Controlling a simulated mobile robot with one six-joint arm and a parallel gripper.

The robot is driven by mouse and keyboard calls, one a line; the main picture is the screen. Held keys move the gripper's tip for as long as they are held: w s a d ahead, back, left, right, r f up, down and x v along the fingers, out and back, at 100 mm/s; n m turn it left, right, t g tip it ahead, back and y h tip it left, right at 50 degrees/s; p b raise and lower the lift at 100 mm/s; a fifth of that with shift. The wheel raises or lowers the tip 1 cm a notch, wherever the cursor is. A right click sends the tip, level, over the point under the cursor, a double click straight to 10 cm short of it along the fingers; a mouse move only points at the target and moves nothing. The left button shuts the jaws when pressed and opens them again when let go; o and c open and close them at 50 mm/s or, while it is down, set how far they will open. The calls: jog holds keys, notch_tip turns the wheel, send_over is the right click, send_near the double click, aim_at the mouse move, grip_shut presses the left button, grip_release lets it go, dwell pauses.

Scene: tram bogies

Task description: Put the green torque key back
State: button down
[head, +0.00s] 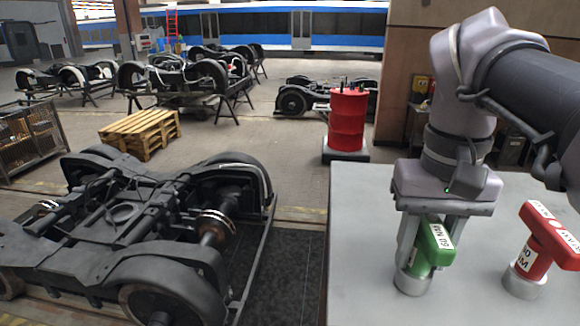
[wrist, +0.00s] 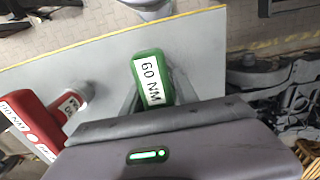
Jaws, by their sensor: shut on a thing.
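The green torque key (head: 437,240), a T-shaped key with a white label, is between the fingers of my gripper (head: 425,252) in the head view. Its label reads 60 NM in the wrist view, where the green head (wrist: 150,65) shows beyond my gripper body. My gripper is shut on the key and points down. The key's lower end is at a round grey holder (head: 413,286) on the grey bench top (head: 372,235). A finger hides part of the shaft, so I cannot tell how deep it sits.
A red T-shaped key (head: 548,238) stands in a second grey holder (head: 524,287) to the right; it also shows at the left of the wrist view (wrist: 35,125). A red drum (head: 347,120) is behind the bench. A dark bogie (head: 130,220) fills the floor at left.

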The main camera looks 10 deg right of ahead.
aim_at(433, 217)
jog(key=shift+s+f, duration=0.1)
jog(key=shift+s, duration=0.15)
jog(key=c, duration=1.3)
grip_release()
jog(key=shift+w+d+f, duration=0.1)
jog(key=shift+w+d, duration=0.05)
jog(key=o, duration=0.4)
jog(key=shift+w, duration=0.45)
jog(key=shift+s, duration=0.35)
notch_tip(433, 217, up, 8)
jog(key=p, duration=0.7)
jog(key=shift+w, duration=0.1)
jog(key=shift+w, duration=0.1)
